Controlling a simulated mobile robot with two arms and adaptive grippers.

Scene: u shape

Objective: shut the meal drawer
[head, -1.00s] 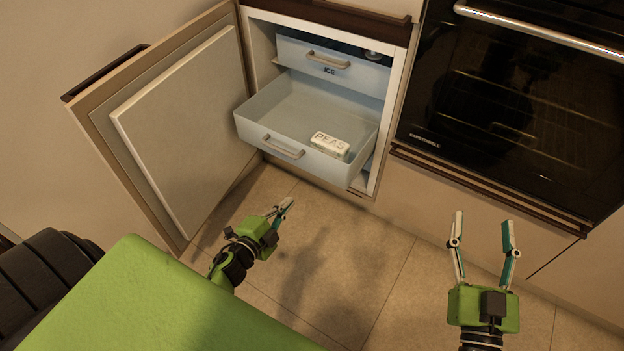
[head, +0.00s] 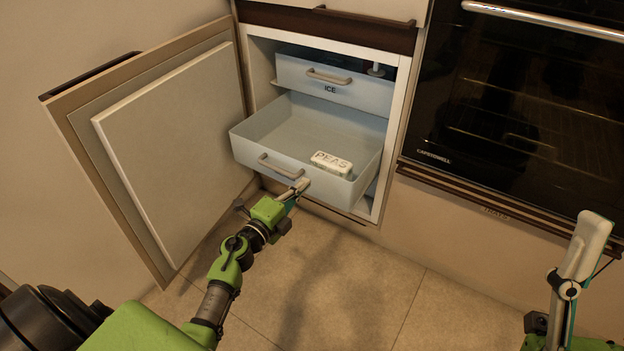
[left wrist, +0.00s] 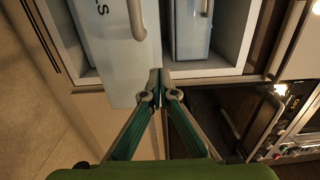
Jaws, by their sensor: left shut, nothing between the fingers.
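The lower drawer (head: 240,148), a pale blue bin, is pulled well out of the open freezer compartment. A white pack marked PEAS (head: 331,163) lies inside it. Its front has a grey handle (head: 281,167); the left wrist view shows the front (left wrist: 112,70) with part of a label, an S. My left gripper (head: 299,189) is shut and empty, its tips at the drawer front, right of the handle; I cannot tell whether they touch. The tips also show in the left wrist view (left wrist: 160,80). My right gripper (head: 585,245) is at the right edge, seen side-on and partly cut off.
The ICE drawer (head: 340,88) above sits further back inside the compartment. The freezer door (head: 165,150) stands wide open at the left. A dark oven (head: 530,110) is at the right. The tiled floor (head: 350,290) in front is clear.

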